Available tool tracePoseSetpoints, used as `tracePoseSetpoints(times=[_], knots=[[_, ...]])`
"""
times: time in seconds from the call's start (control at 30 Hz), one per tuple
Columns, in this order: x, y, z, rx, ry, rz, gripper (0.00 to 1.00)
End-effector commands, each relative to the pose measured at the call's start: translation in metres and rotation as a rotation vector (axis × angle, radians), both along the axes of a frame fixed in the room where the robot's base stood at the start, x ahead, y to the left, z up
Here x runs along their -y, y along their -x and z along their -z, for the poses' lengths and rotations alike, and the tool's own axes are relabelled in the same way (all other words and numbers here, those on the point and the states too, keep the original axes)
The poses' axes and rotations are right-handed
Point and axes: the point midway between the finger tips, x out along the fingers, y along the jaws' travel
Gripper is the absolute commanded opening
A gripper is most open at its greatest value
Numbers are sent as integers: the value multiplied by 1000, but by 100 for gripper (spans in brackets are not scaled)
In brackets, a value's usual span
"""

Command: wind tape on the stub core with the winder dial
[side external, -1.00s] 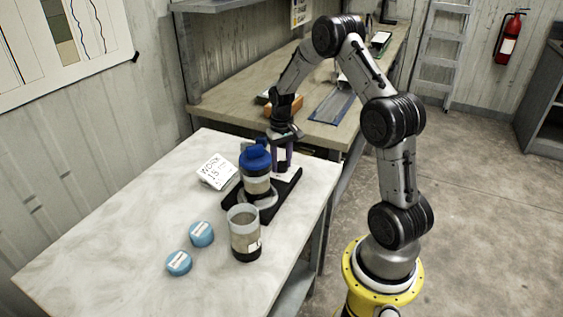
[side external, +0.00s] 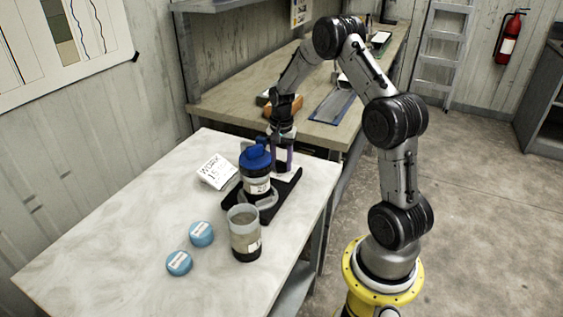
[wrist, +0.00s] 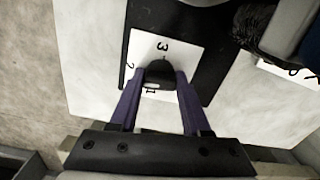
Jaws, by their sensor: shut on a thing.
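The winder's black base (side external: 287,193) lies on the pale table. A core with a blue cap (side external: 255,158) stands upright on it, with a white label (side external: 260,188) facing the side camera. At the base's far end is the dial, a dark knob (wrist: 157,70) on a white card (wrist: 185,52) marked with numbers, 1, 2 and 3 among them. My gripper (side external: 282,168) reaches down there beside the core. In the wrist view its purple fingers (wrist: 158,82) are shut on the knob from both sides.
The table's left part is clear.

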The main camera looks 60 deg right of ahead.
Motion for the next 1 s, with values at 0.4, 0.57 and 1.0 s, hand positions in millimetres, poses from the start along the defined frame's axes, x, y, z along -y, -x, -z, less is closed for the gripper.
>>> tracePoseSetpoints(times=[0.4, 0.57, 1.0], knots=[[1, -1, -2, 4, 4, 66, 0], [1, -1, -2, 5, 3, 66, 0], [0, 0, -1, 2, 2, 65, 78]])
